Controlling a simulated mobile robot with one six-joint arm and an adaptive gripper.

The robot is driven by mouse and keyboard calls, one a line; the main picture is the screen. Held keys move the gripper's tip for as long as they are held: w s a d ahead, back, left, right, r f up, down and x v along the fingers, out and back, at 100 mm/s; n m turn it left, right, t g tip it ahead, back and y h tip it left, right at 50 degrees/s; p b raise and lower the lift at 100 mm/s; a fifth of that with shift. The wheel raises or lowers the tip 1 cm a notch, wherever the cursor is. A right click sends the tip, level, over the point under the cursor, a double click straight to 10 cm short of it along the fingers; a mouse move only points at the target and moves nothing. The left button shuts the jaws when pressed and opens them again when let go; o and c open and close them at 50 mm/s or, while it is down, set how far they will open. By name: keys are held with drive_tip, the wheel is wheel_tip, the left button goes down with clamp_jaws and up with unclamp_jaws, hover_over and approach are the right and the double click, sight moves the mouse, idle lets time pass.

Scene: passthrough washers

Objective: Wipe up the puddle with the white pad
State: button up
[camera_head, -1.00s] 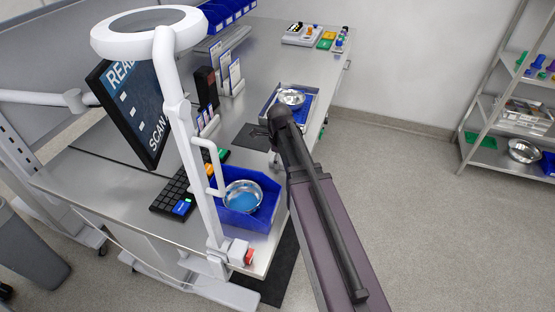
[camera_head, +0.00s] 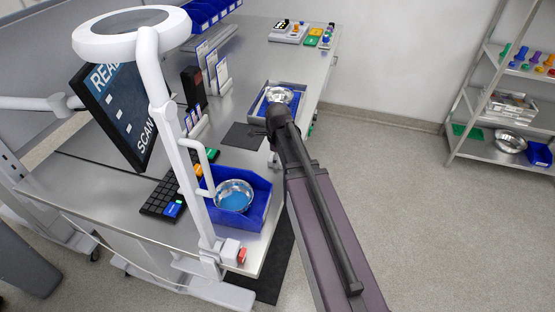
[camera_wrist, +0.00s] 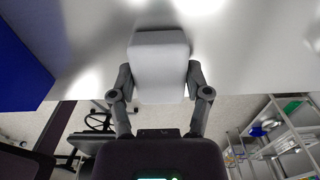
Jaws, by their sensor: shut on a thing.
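The white pad (camera_wrist: 160,65) is between the two fingers of my gripper (camera_wrist: 160,82) in the wrist view. My gripper is shut on it, over the edge of the steel worktop (camera_wrist: 240,50). I cannot tell whether the pad touches the worktop. In the head view my own arm hides the pad and most of the gripper, near the bench's right edge. I cannot make out the puddle in either view; bright glare patches lie on the worktop in the wrist view.
A blue bin (camera_head: 262,190) with a metal bowl (camera_head: 234,195) stands at the bench's near end. A second metal bowl (camera_head: 279,94) sits in a tray beyond my arm. A white lamp arm (camera_head: 165,120) rises left of the bin. Open floor lies right, before a shelf rack (camera_head: 470,110).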

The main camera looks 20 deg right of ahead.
sight(250, 155)
drive_tip(key=shift+w+d+f, duration=0.1)
drive_tip(key=shift+w+d, duration=0.35)
drive_tip(key=shift+w, duration=0.2)
drive_tip(key=shift+w+a, duration=0.1)
drive_tip(key=shift+w+a, duration=0.1)
drive_tip(key=shift+w, duration=0.05)
drive_tip(key=shift+w+a, duration=0.45)
drive_tip(key=shift+a, duration=0.25)
drive_tip(key=shift+w+a, duration=0.4)
drive_tip(key=shift+a, duration=0.25)
drive_tip(key=shift+w+a, duration=0.5)
drive_tip(key=shift+a, duration=0.25)
drive_tip(key=shift+w+a, duration=0.45)
drive_tip(key=shift+a, duration=0.3)
drive_tip(key=shift+w+a, duration=0.55)
drive_tip(key=shift+a, duration=0.2)
drive_tip(key=shift+w+a, duration=0.55)
drive_tip(key=shift+a, duration=0.2)
